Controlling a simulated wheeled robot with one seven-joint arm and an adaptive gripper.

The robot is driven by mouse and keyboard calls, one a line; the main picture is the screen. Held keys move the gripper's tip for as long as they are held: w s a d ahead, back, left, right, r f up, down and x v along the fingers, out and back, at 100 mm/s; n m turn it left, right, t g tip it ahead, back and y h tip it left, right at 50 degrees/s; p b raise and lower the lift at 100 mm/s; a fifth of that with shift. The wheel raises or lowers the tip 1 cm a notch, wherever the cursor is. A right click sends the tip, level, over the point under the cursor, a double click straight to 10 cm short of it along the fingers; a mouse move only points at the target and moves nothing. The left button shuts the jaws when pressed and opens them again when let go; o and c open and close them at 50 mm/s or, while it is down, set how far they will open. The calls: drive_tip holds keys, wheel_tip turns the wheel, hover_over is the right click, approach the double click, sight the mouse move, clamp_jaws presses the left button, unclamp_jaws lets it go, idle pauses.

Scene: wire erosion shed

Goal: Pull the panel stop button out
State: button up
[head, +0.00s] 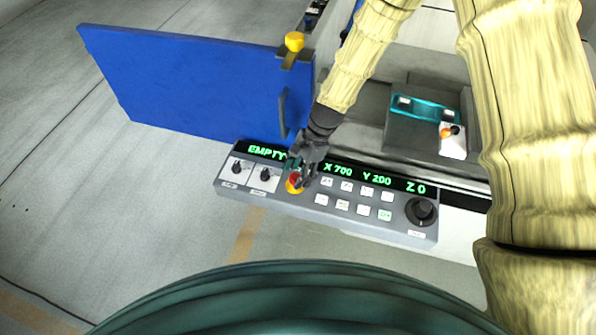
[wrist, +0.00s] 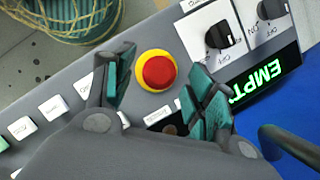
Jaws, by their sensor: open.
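The stop button is a red round cap on a yellow ring on the grey control panel. In the wrist view the stop button (wrist: 158,72) lies between and just beyond my open fingertips, with bare panel showing around the ring. In the head view the stop button (head: 294,183) is partly hidden by my gripper (head: 299,172), which is over the panel (head: 228,191) at the button. My gripper also shows in the wrist view (wrist: 162,82), its teal-padded fingers spread to either side of the red cap. I cannot tell whether either finger touches it.
Rotary switches (head: 265,174) are left of the button, and white keys (head: 343,205) and a black knob (head: 421,211) are right of it. A green-lit display (head: 375,180) runs behind. A blue door (head: 190,85) stands open behind the panel at left.

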drive_tip(key=v, duration=1.2)
idle(0.5)
